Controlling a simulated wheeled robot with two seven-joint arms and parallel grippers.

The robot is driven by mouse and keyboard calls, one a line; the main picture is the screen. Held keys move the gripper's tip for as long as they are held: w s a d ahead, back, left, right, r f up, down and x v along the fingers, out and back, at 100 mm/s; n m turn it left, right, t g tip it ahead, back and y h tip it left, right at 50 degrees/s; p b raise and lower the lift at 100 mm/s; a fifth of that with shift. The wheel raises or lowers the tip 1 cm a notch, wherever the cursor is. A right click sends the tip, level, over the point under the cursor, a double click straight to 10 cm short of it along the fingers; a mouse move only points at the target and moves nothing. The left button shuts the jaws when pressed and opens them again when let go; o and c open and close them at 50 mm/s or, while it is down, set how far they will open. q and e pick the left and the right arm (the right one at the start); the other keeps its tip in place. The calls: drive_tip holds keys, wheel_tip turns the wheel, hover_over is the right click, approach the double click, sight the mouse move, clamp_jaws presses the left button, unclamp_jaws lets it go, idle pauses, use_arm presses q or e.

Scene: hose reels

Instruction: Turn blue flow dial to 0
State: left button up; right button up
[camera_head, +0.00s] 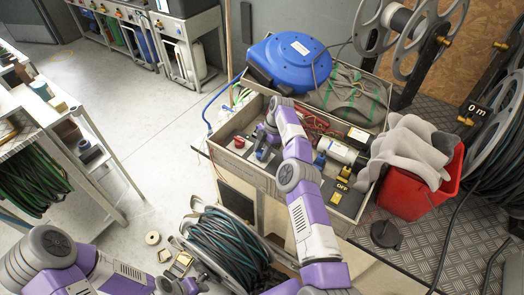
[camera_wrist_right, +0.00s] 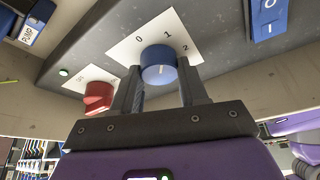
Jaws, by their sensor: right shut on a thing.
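The blue flow dial (camera_wrist_right: 158,66) sits on a white plate (camera_wrist_right: 126,47) marked 0, 1 and 2 in the right wrist view. A small pale mark shows on the dial's face, but I cannot tell which number it points to. My right gripper (camera_wrist_right: 160,80) has its two fingers on either side of the dial and is shut on it. In the head view my right gripper (camera_head: 266,134) is over the left part of the panel box and mostly hides the dial. My left arm is at the bottom left; its fingers cannot be made out.
A red knob (camera_wrist_right: 98,96) on its own white plate is left of the dial; it also shows in the head view (camera_head: 239,142). A blue switch (camera_wrist_right: 268,15) and a pump switch (camera_wrist_right: 32,28) flank it. A blue hose reel (camera_head: 292,62) and a red bin (camera_head: 405,197) stand nearby.

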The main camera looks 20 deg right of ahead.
drive_tip(key=o, duration=1.1)
drive_tip(key=shift+s+d, duration=0.1)
drive_tip(key=shift+s, duration=0.05)
drive_tip(key=shift+c, duration=0.2)
drive_tip(key=shift+r, duration=0.1)
drive_tip(key=shift+r, duration=0.2)
wheel_tip(320, 180, up, 9)
drive_tip(key=p, duration=0.7)
drive_tip(key=shift+r, duration=0.2)
